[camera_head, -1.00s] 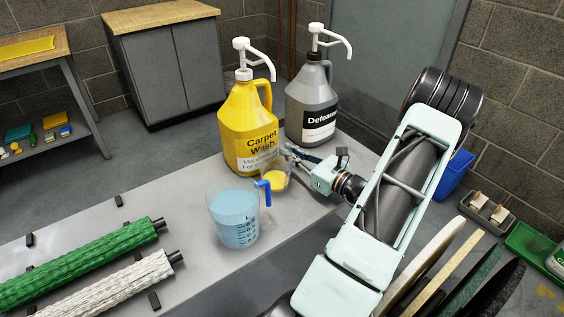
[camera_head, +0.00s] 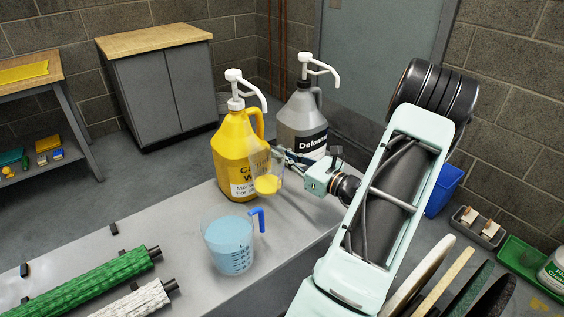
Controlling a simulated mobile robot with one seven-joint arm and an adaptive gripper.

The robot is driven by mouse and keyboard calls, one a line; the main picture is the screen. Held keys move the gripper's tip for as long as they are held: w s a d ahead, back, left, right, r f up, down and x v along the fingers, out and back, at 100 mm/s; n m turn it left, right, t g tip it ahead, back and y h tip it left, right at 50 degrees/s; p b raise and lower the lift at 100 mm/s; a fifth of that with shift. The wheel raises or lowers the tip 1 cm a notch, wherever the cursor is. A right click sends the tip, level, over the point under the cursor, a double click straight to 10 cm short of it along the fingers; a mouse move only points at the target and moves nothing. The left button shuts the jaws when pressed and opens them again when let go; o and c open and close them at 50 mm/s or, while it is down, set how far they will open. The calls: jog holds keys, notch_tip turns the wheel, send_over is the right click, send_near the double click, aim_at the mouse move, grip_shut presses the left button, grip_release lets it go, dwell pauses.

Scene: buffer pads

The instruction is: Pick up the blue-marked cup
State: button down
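A small clear cup (camera_head: 266,183) with yellow liquid in its lower part is at my gripper (camera_head: 281,160), in front of the yellow jug. It looks upright and raised off the grey bench top. My gripper reaches it from the right, and its fingers appear shut on the cup's wall. The fingertips are small in the view and partly overlap the clear wall. No blue mark can be made out on this cup. A larger clear measuring jug (camera_head: 229,247) with a blue handle, printed scale and blue liquid stands on the bench, nearer and to the left.
The yellow Carpet Wash jug (camera_head: 232,150) with a white pump stands close behind the cup. The grey Defoamer jug (camera_head: 298,122) stands to its right. Green (camera_head: 75,283) and white rollers lie at the front left. The bench (camera_head: 180,225) is clear beside the measuring jug.

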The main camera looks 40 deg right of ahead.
jog(key=shift+r+p, duration=1.35)
jog(key=shift+r, duration=3.4)
